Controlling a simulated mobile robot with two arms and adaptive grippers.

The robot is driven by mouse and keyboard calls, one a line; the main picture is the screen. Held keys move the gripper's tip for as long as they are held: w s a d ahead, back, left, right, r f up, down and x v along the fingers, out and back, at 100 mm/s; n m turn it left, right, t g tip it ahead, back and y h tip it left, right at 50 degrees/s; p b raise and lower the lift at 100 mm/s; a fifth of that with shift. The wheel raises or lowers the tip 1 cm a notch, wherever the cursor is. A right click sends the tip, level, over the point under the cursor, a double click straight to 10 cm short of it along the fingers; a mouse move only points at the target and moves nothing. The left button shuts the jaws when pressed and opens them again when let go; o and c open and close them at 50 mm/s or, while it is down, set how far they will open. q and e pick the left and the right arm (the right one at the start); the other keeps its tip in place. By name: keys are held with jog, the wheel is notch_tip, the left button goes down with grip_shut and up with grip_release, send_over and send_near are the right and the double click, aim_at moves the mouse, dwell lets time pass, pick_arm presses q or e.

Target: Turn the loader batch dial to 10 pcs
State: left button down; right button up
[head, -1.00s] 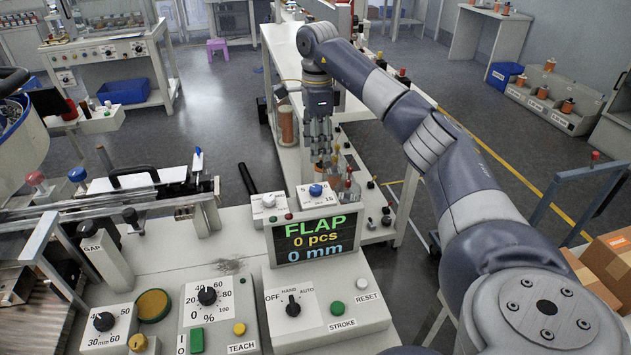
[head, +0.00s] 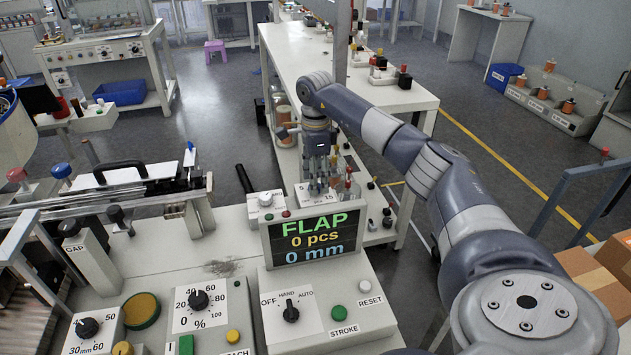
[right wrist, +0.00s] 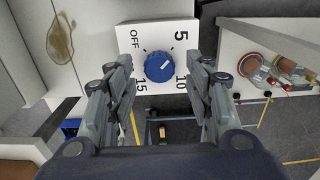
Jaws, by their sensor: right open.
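The loader batch dial is a blue round knob (right wrist: 159,67) on a white plate (right wrist: 187,28) marked OFF, 5, 10 and 15 in the right wrist view. I cannot tell for sure which mark the knob's white line points at. My right gripper (right wrist: 163,75) is open, with one finger on each side of the knob and gaps visible. In the head view the right gripper (head: 318,187) points down over the dial plate (head: 303,192) and hides the knob. The display (head: 315,238) reads FLAP, 0 pcs, 0 mm. My left gripper is out of view.
A control box with a mode switch (head: 291,311) and a green STROKE button (head: 338,313) stands in front of the display. Bottles and small parts (head: 352,183) stand close right of the gripper. A black handle (head: 244,178) sticks up to its left.

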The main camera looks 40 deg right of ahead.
jog(key=shift+f, duration=0.65)
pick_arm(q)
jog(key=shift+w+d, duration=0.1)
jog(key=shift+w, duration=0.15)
pick_arm(e)
jog(key=shift+f, duration=0.1)
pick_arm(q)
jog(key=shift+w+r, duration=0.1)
pick_arm(e)
jog(key=c, duration=1.1)
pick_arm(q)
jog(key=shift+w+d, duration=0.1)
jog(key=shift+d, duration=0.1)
pick_arm(e)
jog(key=shift+o, duration=0.2)
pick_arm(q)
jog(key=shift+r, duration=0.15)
